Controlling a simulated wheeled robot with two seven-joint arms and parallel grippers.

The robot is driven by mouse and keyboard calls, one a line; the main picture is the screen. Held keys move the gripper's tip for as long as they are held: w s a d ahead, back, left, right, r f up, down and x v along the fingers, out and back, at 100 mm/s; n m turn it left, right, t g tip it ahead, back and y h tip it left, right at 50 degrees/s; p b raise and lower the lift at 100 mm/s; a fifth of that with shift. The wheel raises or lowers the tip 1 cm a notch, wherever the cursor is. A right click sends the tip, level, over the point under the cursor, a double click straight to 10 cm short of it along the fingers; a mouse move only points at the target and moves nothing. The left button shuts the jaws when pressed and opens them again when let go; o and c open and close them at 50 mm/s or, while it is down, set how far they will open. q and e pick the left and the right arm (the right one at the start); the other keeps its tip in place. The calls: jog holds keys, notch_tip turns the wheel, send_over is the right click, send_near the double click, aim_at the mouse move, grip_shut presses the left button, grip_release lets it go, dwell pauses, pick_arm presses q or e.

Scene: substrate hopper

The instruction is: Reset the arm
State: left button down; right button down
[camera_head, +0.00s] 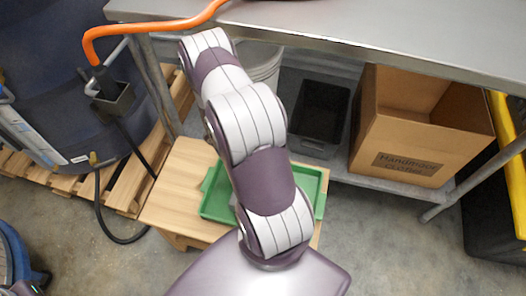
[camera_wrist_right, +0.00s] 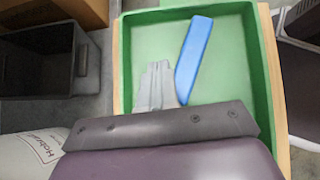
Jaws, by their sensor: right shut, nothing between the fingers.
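My arm (camera_head: 258,150) reaches up from the bottom centre of the head view, over the low wooden table and past the green tray (camera_head: 215,208). Its hand is hidden behind its links there. In the right wrist view, my right gripper (camera_wrist_right: 157,88) shows as short grey fingers, shut and empty, above the green tray (camera_wrist_right: 262,50). My left gripper is in neither view.
A metal workbench (camera_head: 400,38) spans the top. On its lower shelf stand a cardboard box (camera_head: 405,150) and a black bin (camera_head: 318,112). A white bucket (camera_head: 262,65) is behind my arm. A blue drum (camera_head: 50,90) on a pallet, with an orange hose (camera_head: 150,27), stands left.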

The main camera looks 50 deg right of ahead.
jog(key=shift+a+f, duration=0.1)
jog(key=shift+a, duration=0.1)
jog(key=shift+s+a+m+y, duration=0.25)
jog(key=shift+a+m+y, duration=0.1)
jog(key=shift+a, duration=0.2)
jog(key=shift+s+a+m+y, duration=0.25)
jog(key=shift+a+m, duration=0.1)
jog(key=shift+a, duration=0.2)
jog(key=w+a+r+m+t+y, duration=0.2)
jog(key=w+a+r+t, duration=0.3)
jog(key=a+r, duration=0.5)
jog(key=w+a+r+m+t+y, duration=0.1)
jog(key=w+a+r+m+t, duration=0.1)
jog(key=w+a+r+t, duration=0.6)
notch_tip(320, 180, up, 26)
jog(key=s+g+p, duration=0.2)
jog(key=g+p, duration=0.1)
jog(key=p, duration=2.1)
jog(key=shift+s+a+r+g+p, duration=0.25)
jog(key=shift+a+g+p, duration=0.05)
jog(key=shift+a, duration=0.05)
